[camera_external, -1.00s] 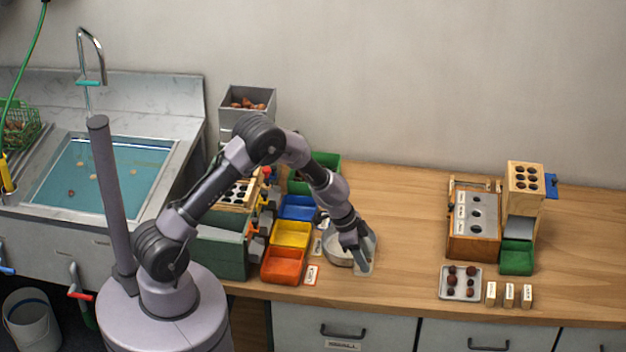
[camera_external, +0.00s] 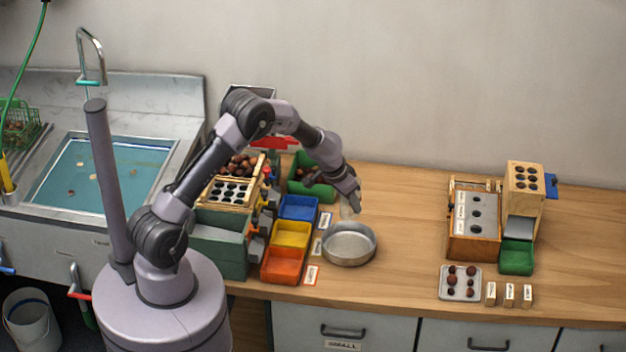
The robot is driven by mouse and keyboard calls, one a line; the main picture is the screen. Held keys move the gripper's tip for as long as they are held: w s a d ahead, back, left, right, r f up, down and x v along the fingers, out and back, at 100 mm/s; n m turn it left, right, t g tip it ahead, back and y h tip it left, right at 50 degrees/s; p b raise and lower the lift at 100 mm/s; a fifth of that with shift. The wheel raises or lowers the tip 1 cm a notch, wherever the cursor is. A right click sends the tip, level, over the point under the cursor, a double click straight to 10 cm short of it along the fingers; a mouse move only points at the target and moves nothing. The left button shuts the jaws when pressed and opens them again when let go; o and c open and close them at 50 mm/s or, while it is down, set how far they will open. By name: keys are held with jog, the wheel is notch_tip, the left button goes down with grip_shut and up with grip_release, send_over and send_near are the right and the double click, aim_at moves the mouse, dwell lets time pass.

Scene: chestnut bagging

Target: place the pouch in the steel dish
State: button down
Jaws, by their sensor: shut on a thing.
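The steel dish (camera_external: 349,257) is a round, shallow metal pan on the wooden counter, right of the coloured bins. Its inside looks empty. My gripper (camera_external: 349,205) is above the far side of the dish, pointing down. It is shut on the pouch (camera_external: 347,212), a small pale, see-through thing hanging below the fingers. The pouch's upper part is hidden by the fingers. It shows near the dish's back rim, and I cannot tell its exact height.
Blue, yellow and orange bins (camera_external: 283,265) stand left of the dish, with small label cards beside them. A green bin (camera_external: 325,192) is behind. A wooden rack (camera_external: 473,248) and a chestnut tray (camera_external: 460,295) are at right. The counter between is clear.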

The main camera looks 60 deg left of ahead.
jog(key=b, duration=0.6)
send_over(337, 250)
jog(key=w, duration=0.4)
notch_tip(337, 250, down, 12)
jog(key=shift+s+f, duration=0.1)
jog(key=shift+s, duration=0.05)
jog(key=c, duration=0.8)
grip_release()
jog(key=s+b, duration=0.3)
jog(key=shift+s+f, duration=0.2)
jog(key=shift+s, duration=0.1)
jog(key=shift+s+r, duration=0.15)
